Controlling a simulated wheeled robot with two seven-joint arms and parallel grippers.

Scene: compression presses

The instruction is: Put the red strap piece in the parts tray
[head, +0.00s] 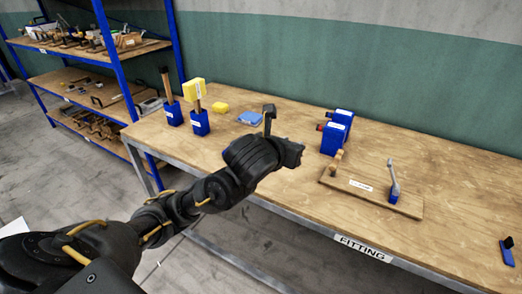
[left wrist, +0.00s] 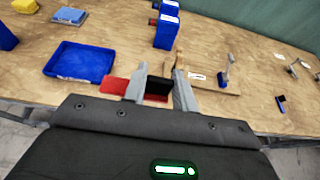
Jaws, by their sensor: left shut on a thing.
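My left gripper (left wrist: 161,88) is shut on the red strap piece (left wrist: 114,86). In the left wrist view its red end sticks out to the left of the fingers, and a black part shows between them. The blue parts tray (left wrist: 80,62) lies on the bench left of the held piece and beyond it, apart from it in the picture. The tray looks empty. In the head view my left arm reaches over the bench and hides the tray and the held piece. My right gripper is not in view.
Blue blocks (head: 335,134) stand behind the gripper. A wooden board (head: 407,207) with a grey lever lies to the right. Two blue holders (head: 200,123), a yellow block (head: 221,107) and a blue pad (head: 250,118) sit at the back left. The bench's right side is mostly clear.

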